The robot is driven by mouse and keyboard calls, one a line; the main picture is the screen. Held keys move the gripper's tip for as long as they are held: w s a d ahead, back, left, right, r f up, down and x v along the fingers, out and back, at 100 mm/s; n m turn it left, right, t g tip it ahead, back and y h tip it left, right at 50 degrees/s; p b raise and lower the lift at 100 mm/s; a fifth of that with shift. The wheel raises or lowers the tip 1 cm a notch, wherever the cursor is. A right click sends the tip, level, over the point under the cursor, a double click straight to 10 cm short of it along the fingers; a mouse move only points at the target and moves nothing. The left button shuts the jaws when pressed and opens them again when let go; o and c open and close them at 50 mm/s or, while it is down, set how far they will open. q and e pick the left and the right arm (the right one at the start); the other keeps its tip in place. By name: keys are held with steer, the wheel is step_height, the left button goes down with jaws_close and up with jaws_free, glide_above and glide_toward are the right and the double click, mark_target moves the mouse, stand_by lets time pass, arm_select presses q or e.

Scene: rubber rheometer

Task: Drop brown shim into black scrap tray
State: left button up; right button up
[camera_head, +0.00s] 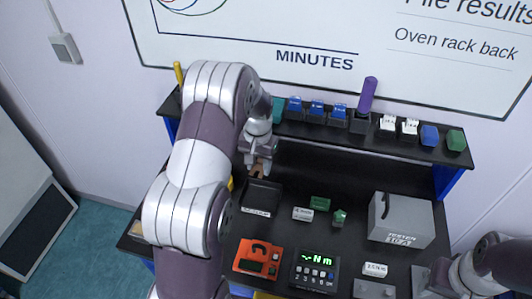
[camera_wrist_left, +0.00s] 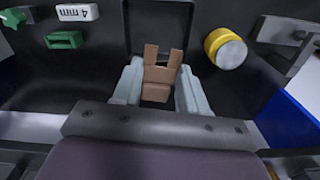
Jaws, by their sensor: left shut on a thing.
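The brown shim (camera_wrist_left: 156,74), a small fork-like piece with two prongs, sits between the fingers of my left gripper (camera_wrist_left: 160,90). The gripper is shut on it. In the head view my left gripper (camera_head: 258,168) points down with the shim (camera_head: 259,172) just above the back edge of the black scrap tray (camera_head: 262,210). The tray (camera_wrist_left: 132,42) also shows beyond the shim in the wrist view. The shim appears above the tray, but its exact height is unclear. My right arm is at the lower right of the head view; its fingers cannot be made out.
A white 4 mm block (camera_head: 302,214), a green block (camera_head: 320,203) and a green piece (camera_head: 340,217) lie right of the tray. An orange device (camera_head: 257,258) and a black keypad meter (camera_head: 315,270) stand in front. A grey tester box (camera_head: 402,220) is at right. A shelf (camera_head: 330,132) runs behind.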

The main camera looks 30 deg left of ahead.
arm_select(q)
steer(key=f+b, duration=0.2)
steer(key=f, duration=0.1)
steer(key=f+b, duration=0.1)
steer(key=f, duration=0.1)
steer(key=shift+s+b, duration=0.35)
steer(key=shift+s, duration=0.05)
steer(key=o, duration=0.9)
steer(key=shift+s, duration=0.25)
steer(key=shift+c, duration=0.2)
steer(key=o, duration=0.4)
steer(key=shift+s+r, duration=0.2)
steer(key=shift+s, duration=0.15)
arm_select(e)
step_height(320, 180, down, 6)
steer(key=s+b, duration=0.2)
steer(key=b, duration=0.1)
arm_select(q)
steer(key=r+p, duration=0.2)
steer(key=r, duration=0.4)
steer(key=r+p, duration=0.3)
steer(key=r, duration=0.3)
steer(key=shift+w+r, duration=0.2)
steer(key=shift+r, duration=0.05)
arm_select(e)
steer(key=r, duration=0.4)
steer(key=shift+w+r, duration=0.15)
steer(key=shift+w, duration=0.1)
